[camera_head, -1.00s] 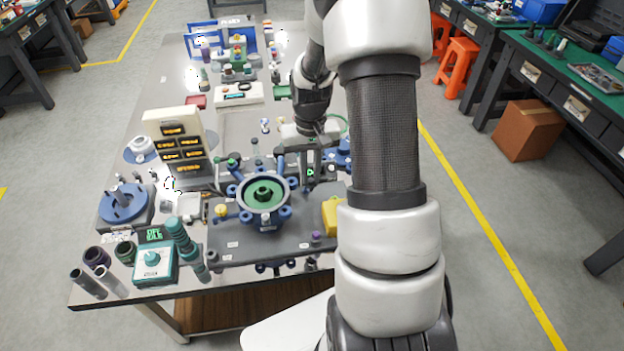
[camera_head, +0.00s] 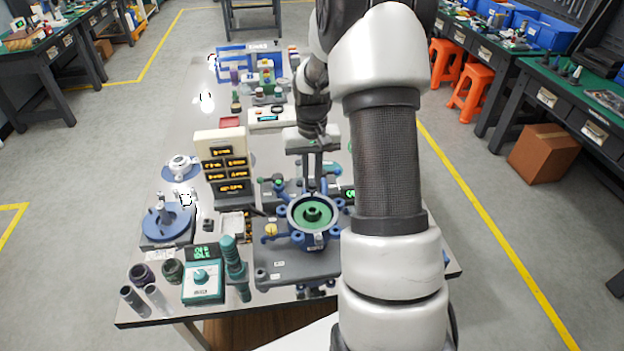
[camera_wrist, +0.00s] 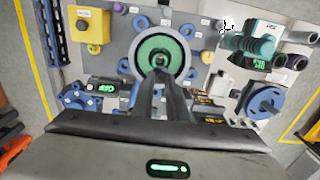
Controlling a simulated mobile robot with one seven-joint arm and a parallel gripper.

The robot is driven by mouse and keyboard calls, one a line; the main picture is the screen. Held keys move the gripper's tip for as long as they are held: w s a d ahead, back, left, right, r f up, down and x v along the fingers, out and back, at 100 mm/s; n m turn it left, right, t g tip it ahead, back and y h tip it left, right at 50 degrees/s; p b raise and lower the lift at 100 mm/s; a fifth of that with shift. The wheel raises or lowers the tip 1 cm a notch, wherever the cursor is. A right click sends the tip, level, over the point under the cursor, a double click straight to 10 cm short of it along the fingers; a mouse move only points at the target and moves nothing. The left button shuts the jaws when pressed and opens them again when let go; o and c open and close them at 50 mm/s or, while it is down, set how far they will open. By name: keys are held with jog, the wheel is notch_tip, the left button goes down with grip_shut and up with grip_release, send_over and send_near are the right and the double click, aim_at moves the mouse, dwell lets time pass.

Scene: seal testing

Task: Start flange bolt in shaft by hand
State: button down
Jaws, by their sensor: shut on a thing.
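The blue round housing (camera_head: 290,214) with a green inner face stands on a dark plate on the table. At its middle is a dark green hub (camera_head: 313,212) with the shaft opening. In the wrist view the green face (camera_wrist: 145,52) shows just beyond my fingertips. My gripper (camera_head: 313,188) points down at the housing's far edge, its fingers close together. In the wrist view my gripper (camera_wrist: 160,76) overlaps the hub's near side. The flange bolt is too small and hidden to make out between the fingers. I cannot tell whether it touches the shaft.
A display tower of lit bins (camera_head: 222,165) stands left of my gripper. A teal control box (camera_head: 203,281), a teal stepped cylinder (camera_head: 232,262) and a blue round fixture (camera_head: 168,222) stand at the front left. A yellow box (camera_wrist: 92,24) shows in the wrist view.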

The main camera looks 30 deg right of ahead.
aim_at(311, 184)
notch_tip(311, 184, down, 5)
jog(key=b, duration=0.2)
jog(key=shift+d+r+b, duration=0.1)
jog(key=shift+r+b, duration=0.1)
jog(key=shift+b, duration=0.2)
jog(key=shift+r+n+p, duration=0.45)
jog(key=shift+n+p, duration=0.25)
jog(key=shift+n, duration=0.3)
jog(key=n+p, duration=0.1)
jog(key=n, duration=0.5)
jog(key=n+p, duration=0.1)
jog(key=n, duration=0.3)
jog(key=shift+s+a+f+p, duration=0.1)
jog(key=shift+a+f+p, duration=0.05)
jog(key=shift+a+p, duration=0.15)
jog(key=shift+f, duration=0.15)
jog(key=shift+f+b, duration=0.65)
jog(key=shift+f, duration=0.15)
jog(key=shift+f+b, duration=0.7)
jog(key=shift+f, duration=0.35)
jog(key=shift+f, duration=0.1)
jog(key=shift+d+m+b, duration=0.1)
jog(key=shift+m+b, duration=0.6)
jog(key=shift+m, duration=1.3)
